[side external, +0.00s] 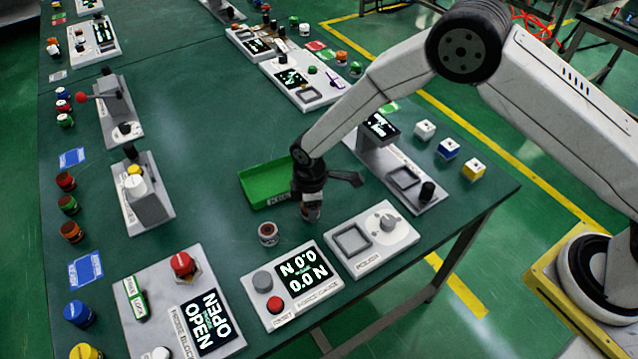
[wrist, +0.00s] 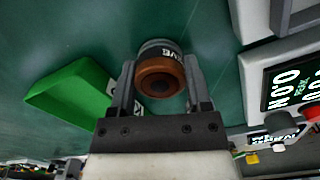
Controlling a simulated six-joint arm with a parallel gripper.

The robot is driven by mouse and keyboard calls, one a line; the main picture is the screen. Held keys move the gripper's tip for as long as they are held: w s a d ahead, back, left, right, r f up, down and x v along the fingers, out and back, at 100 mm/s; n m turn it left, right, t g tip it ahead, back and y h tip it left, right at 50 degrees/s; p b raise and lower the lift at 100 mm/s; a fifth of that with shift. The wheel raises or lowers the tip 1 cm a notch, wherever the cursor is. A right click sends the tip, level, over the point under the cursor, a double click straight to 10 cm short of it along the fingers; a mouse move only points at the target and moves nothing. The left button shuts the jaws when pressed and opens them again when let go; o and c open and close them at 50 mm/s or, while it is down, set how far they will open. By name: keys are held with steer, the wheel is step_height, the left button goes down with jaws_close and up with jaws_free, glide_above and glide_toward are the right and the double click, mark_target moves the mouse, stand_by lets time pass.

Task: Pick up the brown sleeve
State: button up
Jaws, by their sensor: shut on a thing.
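The brown sleeve (wrist: 161,78) is an orange-brown ring with a dark centre. In the wrist view it sits between the two fingers of my gripper (wrist: 160,90), which are shut on its sides. In the side view my gripper (side external: 311,200) points down at the table, and its fingers hide much of the sleeve (side external: 311,214). I cannot tell whether the sleeve touches the table. A grey-white round part with dark lettering (wrist: 157,46) shows just behind the sleeve in the wrist view.
A small pale cup with a brown top (side external: 268,234) stands left of my gripper. A green tray (side external: 262,186) lies behind it. Open table is at centre left.

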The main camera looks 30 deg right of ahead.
steer(key=shift+r, duration=0.65)
steer(key=s+d+r, duration=0.5)
steer(key=s+r, duration=0.6)
steer(key=s, duration=0.2)
steer(key=shift+s+r, duration=0.1)
